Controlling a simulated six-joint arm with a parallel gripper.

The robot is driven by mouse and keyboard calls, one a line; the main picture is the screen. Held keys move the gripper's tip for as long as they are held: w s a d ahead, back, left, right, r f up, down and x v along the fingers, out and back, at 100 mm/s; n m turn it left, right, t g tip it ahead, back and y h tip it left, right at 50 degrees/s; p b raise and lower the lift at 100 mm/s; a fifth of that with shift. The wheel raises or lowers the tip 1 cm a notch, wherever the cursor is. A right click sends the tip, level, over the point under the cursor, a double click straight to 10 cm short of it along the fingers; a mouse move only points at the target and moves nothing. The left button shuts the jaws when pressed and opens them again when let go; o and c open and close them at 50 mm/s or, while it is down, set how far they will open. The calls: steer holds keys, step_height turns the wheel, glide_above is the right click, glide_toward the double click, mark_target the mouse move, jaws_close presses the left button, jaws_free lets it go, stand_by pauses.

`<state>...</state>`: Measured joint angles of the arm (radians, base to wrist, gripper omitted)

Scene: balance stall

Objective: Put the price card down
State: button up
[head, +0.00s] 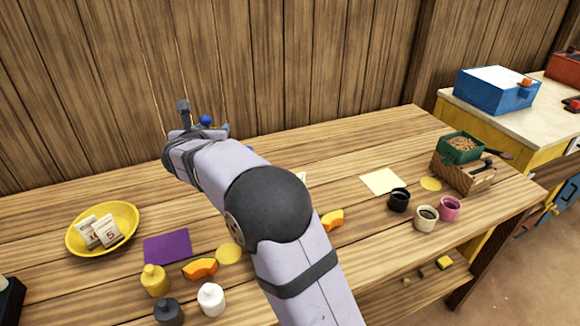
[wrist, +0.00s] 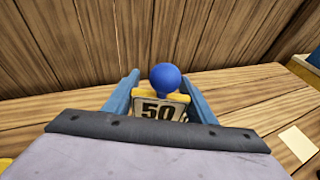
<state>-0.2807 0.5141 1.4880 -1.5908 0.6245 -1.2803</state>
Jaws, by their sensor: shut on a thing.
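My gripper (wrist: 160,76) shows in the wrist view with its two blue-grey fingers on either side of a pale price card (wrist: 158,109) marked "50". The gripper is shut on this card. A blue ball (wrist: 165,77) and yellow parts show at the card's top edge; I cannot tell whether they belong to it. In the head view, my gripper (head: 205,127) is near the back wall, largely hidden behind my arm. The blue ball (head: 205,120) shows there, but the card's face is hidden. I cannot tell whether the card touches the table.
A yellow bowl (head: 74,239) holding number cards stands at the left. A purple mat (head: 167,247), bottles and orange pieces lie near the front. A pale yellow sheet (head: 382,181), several cups and a wooden box (head: 464,178) are at the right. The back wall (head: 300,70) is close.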

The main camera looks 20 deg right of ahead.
steer(key=w+d+f+p, duration=0.1)
steer(key=w+d+p, duration=0.15)
steer(key=d, duration=1.05)
steer(key=w+d+p, duration=0.1)
steer(key=w+d, duration=0.2)
steer(key=d, duration=1)
step_height(320, 180, down, 11)
steer(key=shift+a+r+b, duration=0.15)
steer(key=shift+a+b, duration=0.15)
steer(key=shift+b, duration=0.05)
step_height(320, 180, down, 4)
steer(key=shift+r+p, duration=0.15)
steer(key=shift+p, duration=0.15)
steer(key=shift+f+b, duration=0.25)
steer(key=shift+b, duration=0.15)
steer(key=o, duration=1.1)
